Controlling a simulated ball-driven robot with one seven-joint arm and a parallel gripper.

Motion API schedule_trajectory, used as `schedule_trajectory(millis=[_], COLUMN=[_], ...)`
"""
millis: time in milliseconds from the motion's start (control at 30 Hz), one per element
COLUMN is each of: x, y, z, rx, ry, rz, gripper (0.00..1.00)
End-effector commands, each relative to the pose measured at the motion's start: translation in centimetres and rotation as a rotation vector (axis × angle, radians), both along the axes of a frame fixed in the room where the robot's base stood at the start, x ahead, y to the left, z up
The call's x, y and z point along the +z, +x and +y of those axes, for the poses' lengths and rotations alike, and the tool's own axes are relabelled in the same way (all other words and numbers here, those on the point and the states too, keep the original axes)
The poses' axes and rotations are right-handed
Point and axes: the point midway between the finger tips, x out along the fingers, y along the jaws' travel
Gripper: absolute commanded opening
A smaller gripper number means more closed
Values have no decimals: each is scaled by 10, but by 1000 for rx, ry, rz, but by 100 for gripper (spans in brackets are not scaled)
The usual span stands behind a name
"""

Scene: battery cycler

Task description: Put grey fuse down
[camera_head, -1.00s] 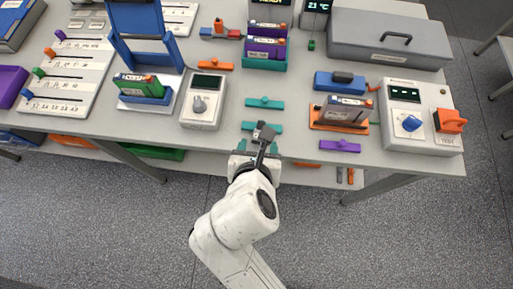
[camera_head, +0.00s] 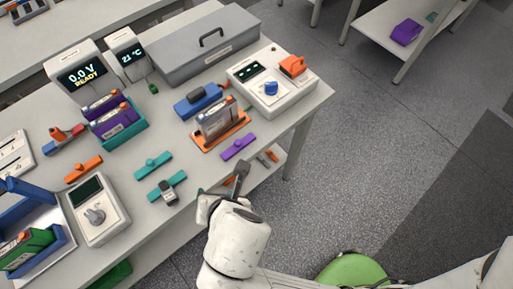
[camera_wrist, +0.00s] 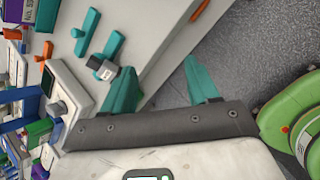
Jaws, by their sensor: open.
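The grey fuse (camera_head: 169,191), a small grey and black piece, is at the front teal bar (camera_head: 154,195) on the table. In the wrist view the fuse (camera_wrist: 103,68) shows a pale label and a dark end and overlaps that bar; I cannot tell whether it lies on it or against it. My gripper (camera_head: 222,188) is at the table's front edge, to the right of the fuse and apart from it. In the wrist view my gripper (camera_wrist: 163,80) has its two teal fingers spread, with nothing between them.
A second teal bar (camera_head: 152,165) lies behind. A meter with a knob (camera_head: 97,211) stands to the left. A purple bar (camera_head: 239,148) and an orange tray (camera_head: 241,122) are to the right. A green round stool (camera_head: 352,270) is on the floor.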

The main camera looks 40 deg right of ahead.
Motion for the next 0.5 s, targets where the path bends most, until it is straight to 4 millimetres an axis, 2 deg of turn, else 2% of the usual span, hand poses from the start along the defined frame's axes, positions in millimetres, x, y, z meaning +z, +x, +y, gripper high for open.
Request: schedule_trajectory(millis=[33, 200, 500], x=[-10, -38, -70], y=[-4, -22, -71], z=[-18, -74, -161], rx=[-138, -655, -1596], ry=[76, 335, 679], rz=[31, 111, 153], gripper=[60, 60, 60])
